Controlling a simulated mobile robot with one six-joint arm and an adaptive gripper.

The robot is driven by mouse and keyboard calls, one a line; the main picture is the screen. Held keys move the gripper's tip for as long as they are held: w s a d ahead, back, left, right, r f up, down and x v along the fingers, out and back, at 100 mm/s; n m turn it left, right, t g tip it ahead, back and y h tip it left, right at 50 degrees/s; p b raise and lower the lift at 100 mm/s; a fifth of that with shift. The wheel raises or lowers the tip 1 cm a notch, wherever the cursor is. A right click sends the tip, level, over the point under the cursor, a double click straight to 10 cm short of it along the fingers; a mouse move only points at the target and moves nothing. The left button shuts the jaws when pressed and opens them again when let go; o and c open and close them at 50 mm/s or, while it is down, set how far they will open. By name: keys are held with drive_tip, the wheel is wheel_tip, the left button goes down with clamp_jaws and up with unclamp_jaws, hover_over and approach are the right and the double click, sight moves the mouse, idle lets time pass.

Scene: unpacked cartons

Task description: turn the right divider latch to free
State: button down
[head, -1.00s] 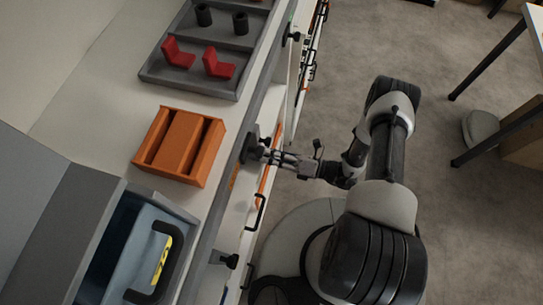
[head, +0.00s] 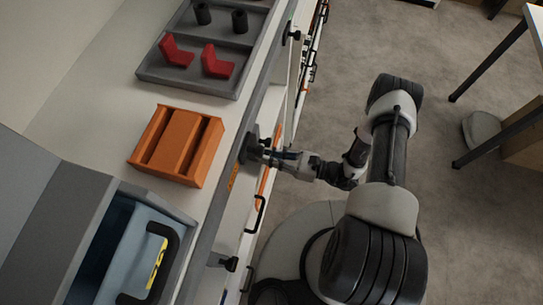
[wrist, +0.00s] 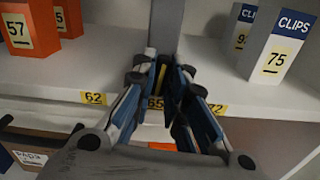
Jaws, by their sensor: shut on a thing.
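My gripper (head: 268,157) reaches the front edge of the shelf in the head view. In the wrist view its two fingers (wrist: 163,78) are closed together at the front of a grey upright divider (wrist: 167,22). They are shut on the latch there, which they mostly hide; only a thin yellow strip shows between them. In the head view a dark block (head: 249,146) sits at the shelf edge by my fingertips. The latch's exact angle is hidden.
An orange slotted box (head: 178,145) and a grey tray (head: 190,80) with red and black parts lie on the top. Black knobs (head: 229,263) stick out along the front. In the wrist view, cartons marked 57 (wrist: 28,28) and 75 (wrist: 275,55) flank the divider.

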drive_tip(key=shift+n, duration=0.5)
idle(0.3)
drive_tip(key=c, duration=1.6)
unclamp_jaws()
drive_tip(key=v, duration=1.2)
drive_tip(key=shift+r, duration=0.1)
